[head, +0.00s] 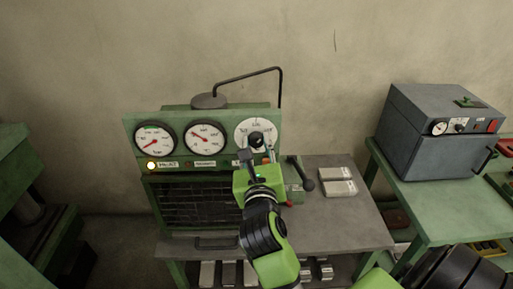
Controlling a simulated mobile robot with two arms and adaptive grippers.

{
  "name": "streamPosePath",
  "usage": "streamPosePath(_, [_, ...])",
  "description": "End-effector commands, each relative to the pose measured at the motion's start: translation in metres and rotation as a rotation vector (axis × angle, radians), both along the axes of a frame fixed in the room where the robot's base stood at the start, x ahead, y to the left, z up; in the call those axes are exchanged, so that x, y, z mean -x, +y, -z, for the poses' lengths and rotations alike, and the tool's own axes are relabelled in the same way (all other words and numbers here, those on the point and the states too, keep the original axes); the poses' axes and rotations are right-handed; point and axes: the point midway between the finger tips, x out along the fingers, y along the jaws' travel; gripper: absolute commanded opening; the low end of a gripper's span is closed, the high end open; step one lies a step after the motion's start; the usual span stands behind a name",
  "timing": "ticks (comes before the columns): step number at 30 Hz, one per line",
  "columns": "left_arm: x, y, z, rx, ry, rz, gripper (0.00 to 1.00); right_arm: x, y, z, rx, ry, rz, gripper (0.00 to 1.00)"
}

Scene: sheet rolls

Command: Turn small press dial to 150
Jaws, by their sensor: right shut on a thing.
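The small press (200,200) is a green machine on a grey-topped bench. Its panel carries two white gauges with red needles and, to their right, a white dial (244,124) with printed marks. A round black knob (256,138) sits on the dial's lower middle. My right gripper (257,155), on a bright green arm, reaches up to the dial from below and is shut on the knob. Gripper and knob hide the dial's lower part; I cannot read the setting. My left gripper is not in view.
A black-knobbed lever (306,182) stands close right of the gripper. Two pale blocks (336,181) lie on the bench top. A grey oven-like box (425,140) stands on a green table at right. A bent black rod (280,95) rises behind the panel.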

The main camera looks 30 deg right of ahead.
Motion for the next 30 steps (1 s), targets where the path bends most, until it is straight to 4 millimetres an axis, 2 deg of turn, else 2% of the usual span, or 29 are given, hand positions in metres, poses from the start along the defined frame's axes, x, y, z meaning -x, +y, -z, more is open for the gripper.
streamPosePath(1, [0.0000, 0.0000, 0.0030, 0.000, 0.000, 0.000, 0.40, 0.0000, -0.0006, -0.0069, -0.021, -0.037, 0.000, 0.04])
streamPosePath(12, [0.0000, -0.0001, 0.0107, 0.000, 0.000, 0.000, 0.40, 0.0004, -0.0008, -0.0083, -0.165, -0.126, -0.002, 0.04])
streamPosePath(29, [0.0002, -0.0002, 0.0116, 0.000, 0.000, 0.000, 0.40, 0.0005, -0.0010, -0.0092, -0.190, -0.141, -0.002, 0.04])
streamPosePath(30, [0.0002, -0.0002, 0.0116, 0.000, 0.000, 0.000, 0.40, 0.0005, -0.0010, -0.0091, -0.190, -0.141, -0.002, 0.28])
